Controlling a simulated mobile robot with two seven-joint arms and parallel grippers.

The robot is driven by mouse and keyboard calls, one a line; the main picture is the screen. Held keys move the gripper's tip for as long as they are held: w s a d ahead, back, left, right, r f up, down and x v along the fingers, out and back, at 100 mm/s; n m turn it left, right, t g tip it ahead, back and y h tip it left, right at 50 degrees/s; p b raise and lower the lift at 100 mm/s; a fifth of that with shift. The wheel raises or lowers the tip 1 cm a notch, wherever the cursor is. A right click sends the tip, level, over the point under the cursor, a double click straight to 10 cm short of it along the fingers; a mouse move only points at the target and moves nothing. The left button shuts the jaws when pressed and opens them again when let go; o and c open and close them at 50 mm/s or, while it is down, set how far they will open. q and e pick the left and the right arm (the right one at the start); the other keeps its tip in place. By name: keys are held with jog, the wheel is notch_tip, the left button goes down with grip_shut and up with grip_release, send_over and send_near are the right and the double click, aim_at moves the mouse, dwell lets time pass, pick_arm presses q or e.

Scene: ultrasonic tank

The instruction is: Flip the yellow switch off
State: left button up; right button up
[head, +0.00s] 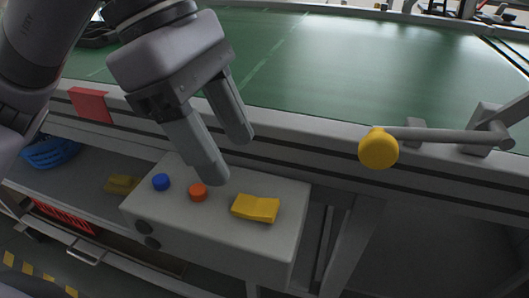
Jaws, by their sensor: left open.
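The yellow switch (255,208) is a rocker on top of a light grey control box (215,240), at the right of the box's top face. A blue button (161,182) and an orange button (198,192) sit to its left. My left gripper (228,160) comes in from the upper left and is open and empty. Its fingers point down over the box. One fingertip appears just above and right of the orange button, up and left of the yellow switch. I cannot tell whether it touches the box. My right gripper is not in view.
A green conveyor belt (330,65) with a grey frame runs behind the box. A yellow round knob (378,148) on a grey bar sticks out at the right. A red tag (90,105) hangs on the frame at left. A blue basket (50,151) stands on a shelf below.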

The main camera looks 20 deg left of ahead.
aim_at(259, 205)
pick_arm(q)
jog(key=shift+w+f, duration=0.15)
jog(key=shift+d+f, duration=0.15)
jog(key=shift+f, duration=0.2)
jog(key=b+x, duration=0.1)
jog(key=x, duration=0.4)
jog(key=shift+d+f, duration=0.2)
jog(key=shift+f, duration=0.3)
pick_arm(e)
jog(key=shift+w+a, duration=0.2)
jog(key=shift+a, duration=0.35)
